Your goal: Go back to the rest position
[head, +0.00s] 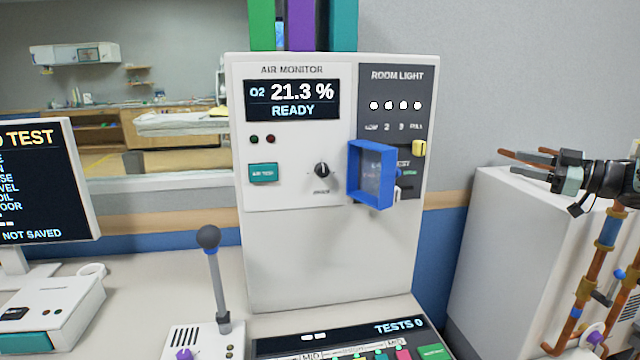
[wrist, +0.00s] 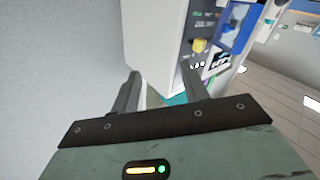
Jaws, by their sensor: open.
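My gripper (head: 507,161) is at the right of the head view, pointing left, above the white cabinet. In the wrist view my gripper (wrist: 160,74) has its two fingers apart with nothing between them. It is open and empty, apart from the white monitor panel. The panel (head: 300,255) stands upright in the middle of the head view, its display reading O2 21.3 % and READY. A blue frame-like cover (head: 372,175) stands out from its right side, beside a yellow slider knob (head: 419,148). The cover also shows in the wrist view (wrist: 236,28).
A white cabinet (head: 500,260) stands below my gripper. A lever with a dark ball (head: 208,237) rises from the desk. A screen (head: 45,185) stands at the left, and a console (head: 350,342) reads TESTS 0. A grey wall (wrist: 60,60) fills the wrist view's left.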

